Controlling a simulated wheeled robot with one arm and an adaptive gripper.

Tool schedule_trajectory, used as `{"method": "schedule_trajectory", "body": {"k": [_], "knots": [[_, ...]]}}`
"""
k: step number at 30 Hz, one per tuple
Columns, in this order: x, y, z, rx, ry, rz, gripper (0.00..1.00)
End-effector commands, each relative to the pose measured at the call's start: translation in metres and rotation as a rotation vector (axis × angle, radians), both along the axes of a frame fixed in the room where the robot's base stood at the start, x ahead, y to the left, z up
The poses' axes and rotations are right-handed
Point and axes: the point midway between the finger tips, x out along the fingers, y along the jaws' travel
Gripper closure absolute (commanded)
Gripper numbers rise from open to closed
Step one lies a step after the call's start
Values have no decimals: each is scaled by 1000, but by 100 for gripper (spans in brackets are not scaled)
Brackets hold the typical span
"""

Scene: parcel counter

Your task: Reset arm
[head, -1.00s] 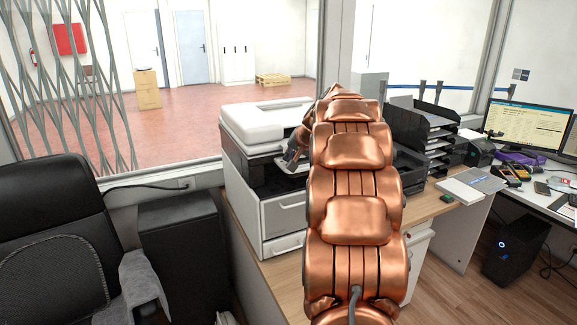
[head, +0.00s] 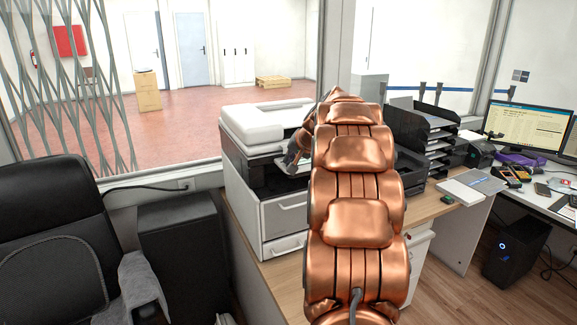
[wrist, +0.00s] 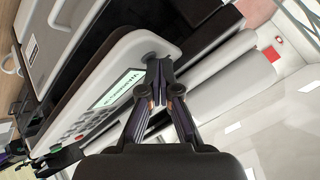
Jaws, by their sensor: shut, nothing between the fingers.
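My copper arm rises through the middle of the head view and hides part of the counter behind it. My gripper (wrist: 159,66) shows in the wrist view with its two dark fingers together and nothing between them. Its fingertips are in front of the printer's control panel (wrist: 125,75), which has a small lit screen and grey keys. I cannot tell whether they touch it. In the head view the wrist end of my arm is beside the front of the white and black printer (head: 268,124), and the fingers are not clear there.
The printer stands on a wooden counter (head: 429,208) by the window. Black letter trays (head: 437,125) stand right of my arm. A monitor (head: 527,125) is on the desk at the right. A black office chair (head: 55,230) and a dark cabinet (head: 182,255) are at the left.

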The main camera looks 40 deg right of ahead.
Motion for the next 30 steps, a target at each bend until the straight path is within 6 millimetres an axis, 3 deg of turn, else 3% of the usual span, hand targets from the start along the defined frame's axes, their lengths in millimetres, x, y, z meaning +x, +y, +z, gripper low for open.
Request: {"method": "schedule_trajectory", "body": {"k": [23, 30], "knots": [[0, 0, 14, 0, 0, 0, 100], [1, 0, 32, -2, -2, 0, 100]]}}
